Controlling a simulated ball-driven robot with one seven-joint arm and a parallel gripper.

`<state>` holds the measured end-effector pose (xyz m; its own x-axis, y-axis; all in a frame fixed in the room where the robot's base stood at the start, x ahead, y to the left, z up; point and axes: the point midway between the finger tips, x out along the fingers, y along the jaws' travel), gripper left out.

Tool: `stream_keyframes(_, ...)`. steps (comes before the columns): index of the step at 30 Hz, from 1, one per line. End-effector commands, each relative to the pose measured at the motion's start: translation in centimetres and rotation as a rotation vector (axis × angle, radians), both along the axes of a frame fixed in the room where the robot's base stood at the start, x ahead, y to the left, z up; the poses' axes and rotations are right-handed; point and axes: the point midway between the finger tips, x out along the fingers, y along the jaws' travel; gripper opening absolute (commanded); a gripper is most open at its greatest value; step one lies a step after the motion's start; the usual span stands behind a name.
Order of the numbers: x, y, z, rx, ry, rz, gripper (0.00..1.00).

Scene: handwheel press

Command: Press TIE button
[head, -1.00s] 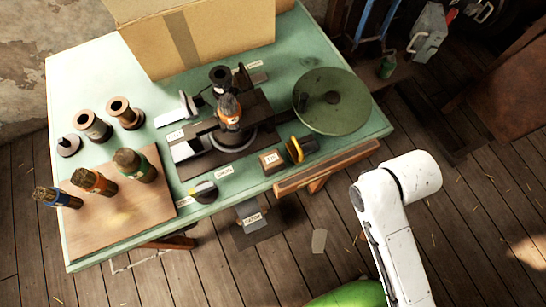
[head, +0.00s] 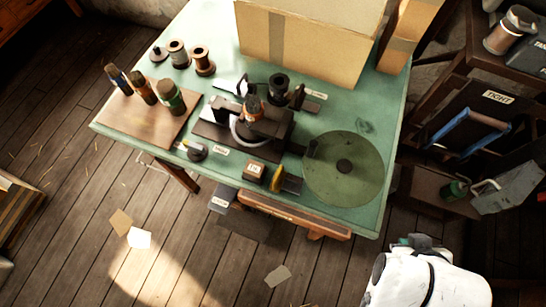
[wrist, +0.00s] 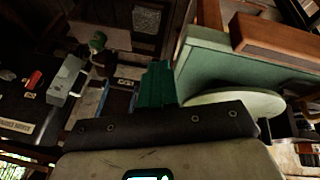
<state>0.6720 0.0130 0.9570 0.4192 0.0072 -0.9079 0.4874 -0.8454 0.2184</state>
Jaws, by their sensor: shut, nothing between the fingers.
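The TIE button (head: 253,170) is a small wooden-topped block with a pale label on the front edge of the green table (head: 300,95). It stands left of a yellow-edged handle (head: 277,178) and in front of the dark press (head: 245,122). I cannot make the button out in the wrist view. My gripper (wrist: 158,84) shows in the wrist view as green fingers held together, with nothing between them. It is apart from the button, off the table's right side. In the head view my white arm is at the lower right, and the fingers are not clear there.
A large green disc (head: 343,168) lies right of the button and also shows in the wrist view (wrist: 238,104). A wooden bar (head: 290,214) runs along the front edge. A cardboard box (head: 305,45) stands behind. A dark shelf (head: 470,115) is at the right.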

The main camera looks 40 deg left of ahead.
Motion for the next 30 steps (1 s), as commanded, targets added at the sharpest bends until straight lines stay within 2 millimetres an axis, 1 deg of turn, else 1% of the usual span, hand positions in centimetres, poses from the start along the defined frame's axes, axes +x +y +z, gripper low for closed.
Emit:
stream_keyframes(1, 1.2, 2.1, 0.8, -0.034, -0.026, 0.101, 0.00)
stream_keyframes(5, 3.0, 7.4, 1.8, -0.152, -0.079, 0.372, 0.00)
stream_keyframes(6, 3.4, 9.1, 2.0, -0.194, -0.095, 0.459, 0.00)
stream_keyframes(11, 3.9, 16.2, 3.0, -0.369, -0.160, 0.802, 0.00)
stream_keyframes(12, 3.7, 18.0, 3.2, -0.414, -0.177, 0.887, 0.00)
stream_keyframes(16, 2.9, 23.7, 4.3, -0.564, -0.243, 1.145, 0.00)
stream_keyframes(17, 2.6, 25.0, 4.5, -0.602, -0.259, 1.202, 0.00)
stream_keyframes(18, 2.1, 26.7, 4.9, -0.649, -0.281, 1.277, 0.00)
stream_keyframes(21, 0.7, 30.5, 5.7, -0.766, -0.334, 1.444, 0.00)
stream_keyframes(24, -0.7, 33.6, 6.5, -0.867, -0.382, 1.577, 0.00)
stream_keyframes(25, -1.1, 34.4, 6.7, -0.895, -0.396, 1.609, 0.00)
stream_keyframes(27, -1.9, 35.9, 7.2, -0.949, -0.422, 1.674, 0.00)
stream_keyframes(30, -2.7, 37.3, 7.6, -1.002, -0.448, 1.731, 0.00)
